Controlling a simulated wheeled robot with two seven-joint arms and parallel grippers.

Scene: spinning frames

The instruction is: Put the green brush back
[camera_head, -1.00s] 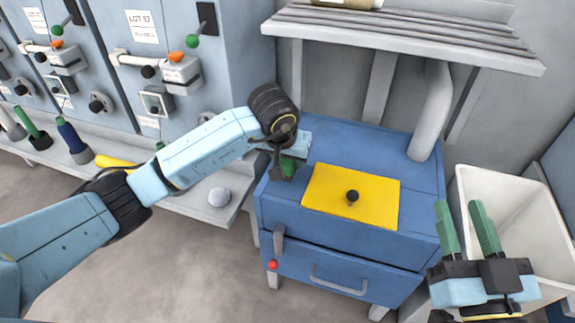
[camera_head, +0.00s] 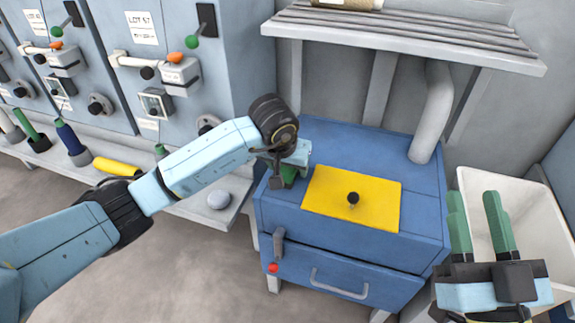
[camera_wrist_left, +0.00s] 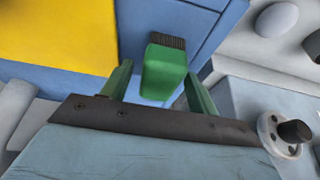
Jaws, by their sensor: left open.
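The green brush (camera_wrist_left: 165,70), a green block with dark bristles at its far end, shows in the left wrist view between the two green fingers of my left gripper (camera_wrist_left: 158,92). The fingers are apart, with a gap visible on the left side of the brush. In the head view my left gripper (camera_head: 286,172) is at the left edge of the blue cabinet's top (camera_head: 330,139), and mostly hides the brush. I cannot tell whether the brush rests on the top. My right gripper (camera_head: 477,212) is open and empty in front of the white bin.
A yellow plate (camera_head: 328,205) with a black knob lies on the cabinet, right of my left gripper. A slatted shelf (camera_head: 410,36) hangs above. The white bin (camera_head: 530,190) stands at the right. A bench (camera_head: 190,200) with bottles and a yellow roll (camera_head: 117,167) runs along the left.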

